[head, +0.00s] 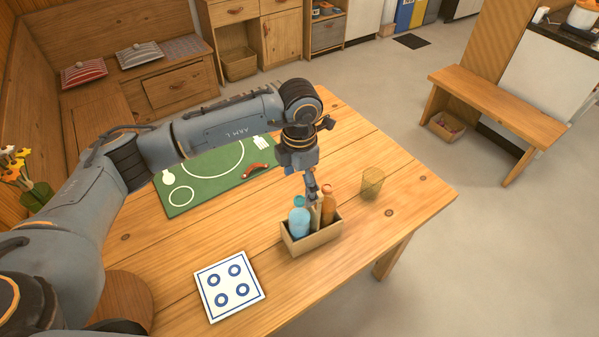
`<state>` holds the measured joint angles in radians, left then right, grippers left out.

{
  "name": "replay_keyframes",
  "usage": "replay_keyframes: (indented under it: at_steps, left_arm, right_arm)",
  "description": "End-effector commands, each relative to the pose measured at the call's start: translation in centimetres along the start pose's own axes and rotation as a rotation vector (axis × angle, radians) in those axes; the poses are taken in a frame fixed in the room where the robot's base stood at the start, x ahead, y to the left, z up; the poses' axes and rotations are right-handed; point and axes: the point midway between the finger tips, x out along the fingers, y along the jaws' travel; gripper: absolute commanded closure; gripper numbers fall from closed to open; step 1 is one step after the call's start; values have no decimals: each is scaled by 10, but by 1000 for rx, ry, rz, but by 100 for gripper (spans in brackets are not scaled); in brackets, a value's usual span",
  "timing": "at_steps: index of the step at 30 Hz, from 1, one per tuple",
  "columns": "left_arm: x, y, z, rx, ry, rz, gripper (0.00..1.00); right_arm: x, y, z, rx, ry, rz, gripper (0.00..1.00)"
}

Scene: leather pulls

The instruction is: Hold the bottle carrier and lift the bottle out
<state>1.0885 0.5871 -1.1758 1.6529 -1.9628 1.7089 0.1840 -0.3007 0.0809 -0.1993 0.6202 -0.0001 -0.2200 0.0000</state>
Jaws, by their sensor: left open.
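The bottle carrier (314,242) is a small tan open box on the wooden table. A light blue bottle (299,222) with a teal top stands upright in its left part. An orange-brown bottle (328,209) stands upright in its right part. A tan upright piece shows between the bottles, partly hidden. My left gripper (313,192) points down from above, open, with its fingers just over the middle of the carrier between the bottle tops. I cannot tell whether the fingers touch anything. My right gripper is not in view.
A yellowish mesh-like cup (372,183) stands right of the carrier. A white tile with blue rings (229,286) lies at front left.

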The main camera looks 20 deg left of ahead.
Motion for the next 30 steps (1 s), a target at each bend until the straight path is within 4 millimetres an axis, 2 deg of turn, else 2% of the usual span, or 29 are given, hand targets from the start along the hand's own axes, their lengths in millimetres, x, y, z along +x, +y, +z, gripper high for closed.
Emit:
replay_keyframes:
  at_steps: [9,15,21,30]
  left_arm:
    - [61,-2,0,-1,2,-4,15]
    - [93,-2,0,-1,1,-5,15]
    - [109,-1,1,0,-2,-3,15]
    - [112,-1,1,1,-2,-3,15]
  right_arm:
    - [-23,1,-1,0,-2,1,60]
    - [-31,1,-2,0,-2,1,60]
    - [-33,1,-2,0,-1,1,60]
    - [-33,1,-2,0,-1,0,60]
